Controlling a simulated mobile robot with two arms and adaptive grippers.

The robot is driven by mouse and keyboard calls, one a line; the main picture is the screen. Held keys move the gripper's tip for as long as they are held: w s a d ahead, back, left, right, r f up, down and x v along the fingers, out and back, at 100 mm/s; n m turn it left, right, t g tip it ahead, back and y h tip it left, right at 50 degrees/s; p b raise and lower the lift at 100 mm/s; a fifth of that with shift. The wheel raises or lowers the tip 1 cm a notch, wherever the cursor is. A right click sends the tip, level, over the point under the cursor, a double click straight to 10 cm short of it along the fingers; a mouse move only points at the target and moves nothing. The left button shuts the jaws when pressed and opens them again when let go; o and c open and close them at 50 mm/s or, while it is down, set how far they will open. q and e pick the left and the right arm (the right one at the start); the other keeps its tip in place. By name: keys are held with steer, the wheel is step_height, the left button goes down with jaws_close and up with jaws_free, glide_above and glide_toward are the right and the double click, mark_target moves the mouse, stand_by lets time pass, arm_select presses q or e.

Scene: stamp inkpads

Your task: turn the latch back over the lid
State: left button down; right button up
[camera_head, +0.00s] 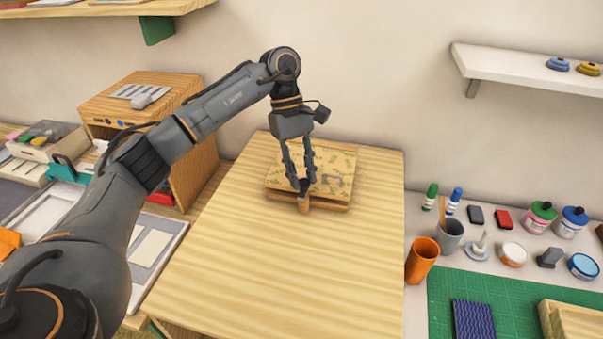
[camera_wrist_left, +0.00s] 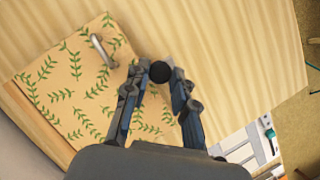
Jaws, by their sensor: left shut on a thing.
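The box (camera_head: 285,178) has a tan lid with green leaf sprigs (camera_head: 337,163) and stands near the back of the wooden table. The leaf-pattern lid (camera_wrist_left: 75,90) fills the left of the left wrist view, with a metal handle (camera_wrist_left: 102,50) on it. A small wooden latch (camera_head: 304,205) shows at the box's front edge, below my fingertips. My left gripper (camera_head: 304,184) points down and is shut on the latch's round dark knob (camera_wrist_left: 160,71). The fingers hide part of the latch, so its exact angle is unclear. My right gripper is not in view.
The table top (camera_head: 290,270) is bare in front of the box. A wooden cabinet (camera_head: 150,95) and trays stand at left. At right are an orange cup (camera_head: 421,259), a grey cup (camera_head: 450,237), ink jars and a green cutting mat (camera_head: 500,300). A white shelf (camera_head: 525,70) hangs above.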

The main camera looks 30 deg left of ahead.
arm_select(q)
steer(key=c, duration=1.1)
jaws_free()
steer(key=shift+r, duration=0.1)
steer(key=v, duration=1.1)
steer(key=shift+w+a+r, duration=0.15)
steer(key=shift+r, duration=0.2)
